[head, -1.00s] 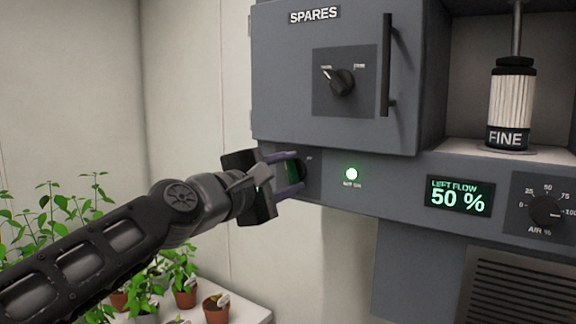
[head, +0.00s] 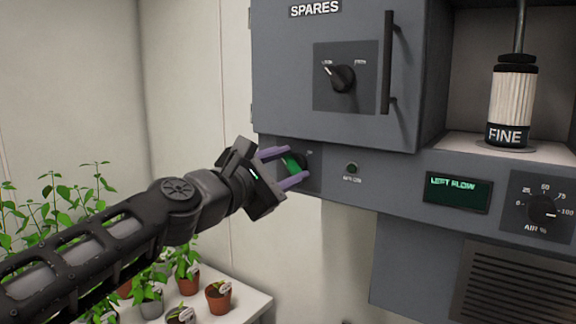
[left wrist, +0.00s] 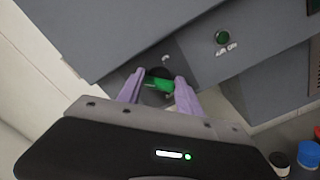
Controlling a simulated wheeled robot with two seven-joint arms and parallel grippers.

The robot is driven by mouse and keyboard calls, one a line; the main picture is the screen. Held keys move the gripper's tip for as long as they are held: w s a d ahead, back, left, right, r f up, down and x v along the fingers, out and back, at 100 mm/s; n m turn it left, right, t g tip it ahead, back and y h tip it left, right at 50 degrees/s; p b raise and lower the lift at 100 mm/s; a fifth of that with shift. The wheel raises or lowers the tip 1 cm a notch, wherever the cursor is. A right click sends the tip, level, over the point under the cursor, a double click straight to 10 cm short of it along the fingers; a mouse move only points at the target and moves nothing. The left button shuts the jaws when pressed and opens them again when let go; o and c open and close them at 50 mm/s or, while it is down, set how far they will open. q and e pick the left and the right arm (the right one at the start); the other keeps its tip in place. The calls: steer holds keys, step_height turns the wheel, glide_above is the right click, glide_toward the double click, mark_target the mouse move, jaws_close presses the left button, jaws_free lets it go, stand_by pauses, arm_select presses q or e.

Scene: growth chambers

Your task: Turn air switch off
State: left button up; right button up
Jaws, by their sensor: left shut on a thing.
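The green air switch (head: 292,163) is a rotary handle on the grey panel below the SPARES door. It also shows in the left wrist view (left wrist: 158,85), between my purple fingers. My left gripper (head: 296,167) is shut on the switch, with its body tilted. Parts of the switch are hidden by the fingers, and its end labels are too small to read. The AIR ON lamp (head: 352,168) to its right is dark; it also shows in the left wrist view (left wrist: 222,38). The LEFT FLOW display (head: 457,193) shows no number. My right gripper is not in view.
The SPARES door (head: 335,75) above has its own knob (head: 341,78) and a bar handle (head: 388,62). The AIR % dial (head: 542,208) and a FINE cartridge (head: 511,105) are at the right. Potted plants (head: 218,297) stand on a table at lower left.

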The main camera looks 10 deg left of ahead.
arm_select(q)
steer(key=shift+f, duration=0.1)
steer(key=o, duration=1.4)
steer(key=shift+c, duration=0.2)
steer(key=shift+s, duration=0.1)
steer(key=b+v, duration=0.1)
steer(key=v, duration=0.6)
steer(key=shift+s, duration=0.3)
steer(key=shift+a, duration=0.1)
